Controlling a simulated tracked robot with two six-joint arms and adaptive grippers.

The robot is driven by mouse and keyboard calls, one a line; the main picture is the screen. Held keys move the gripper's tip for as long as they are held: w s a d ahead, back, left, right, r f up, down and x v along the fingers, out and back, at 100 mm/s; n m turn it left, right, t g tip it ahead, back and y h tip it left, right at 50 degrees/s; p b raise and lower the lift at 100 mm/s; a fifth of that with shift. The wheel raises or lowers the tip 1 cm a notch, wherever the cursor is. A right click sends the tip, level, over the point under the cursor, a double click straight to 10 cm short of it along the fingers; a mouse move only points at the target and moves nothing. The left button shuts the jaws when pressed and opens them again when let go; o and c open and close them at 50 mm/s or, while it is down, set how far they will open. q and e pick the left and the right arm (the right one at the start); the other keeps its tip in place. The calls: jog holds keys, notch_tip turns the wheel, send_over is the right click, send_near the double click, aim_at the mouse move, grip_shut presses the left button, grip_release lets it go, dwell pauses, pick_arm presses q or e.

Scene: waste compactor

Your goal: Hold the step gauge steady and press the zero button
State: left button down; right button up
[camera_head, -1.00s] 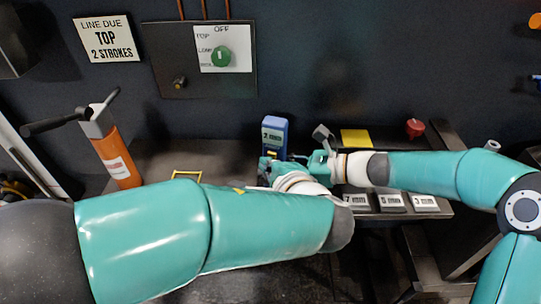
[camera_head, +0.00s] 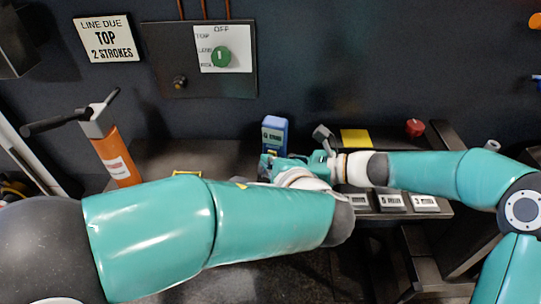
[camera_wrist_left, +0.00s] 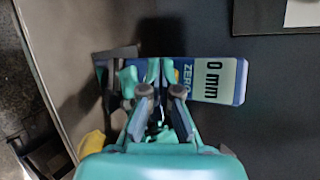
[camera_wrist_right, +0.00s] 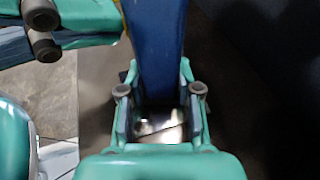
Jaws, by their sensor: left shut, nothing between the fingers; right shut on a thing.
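The step gauge (camera_head: 274,130) is a blue upright body with a pale display, standing at the back of the bench. In the left wrist view the gauge (camera_wrist_left: 240,95) lies sideways, its display reading 0 mm beside the word ZERO. My left gripper (camera_wrist_left: 165,72) is shut and empty, its fingertips over the gauge near that word; they hide the button, so contact cannot be told. My right gripper (camera_wrist_right: 160,92) is shut on the blue gauge body (camera_wrist_right: 155,45). In the head view my left gripper (camera_head: 268,165) hides the gauge's lower part.
An orange pump with a black handle (camera_head: 115,160) stands at the left. A dial panel (camera_head: 222,55) is on the wall. A yellow square (camera_head: 356,138), a red knob (camera_head: 415,128) and several labelled grey blocks (camera_head: 392,202) are at the right of the bench.

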dwell(0.4)
pick_arm(q)
jog(key=shift+s+a, duration=0.25)
jog(key=shift+s, duration=0.55)
jog(key=shift+s+a, duration=0.25)
jog(key=shift+s, duration=0.55)
jog(key=shift+s+a, duration=0.2)
jog(key=shift+s, duration=0.6)
jog(key=shift+s+a, duration=0.25)
jog(key=shift+s, duration=0.55)
pick_arm(e)
jog(key=o, duration=0.9)
jog(key=shift+o, duration=0.2)
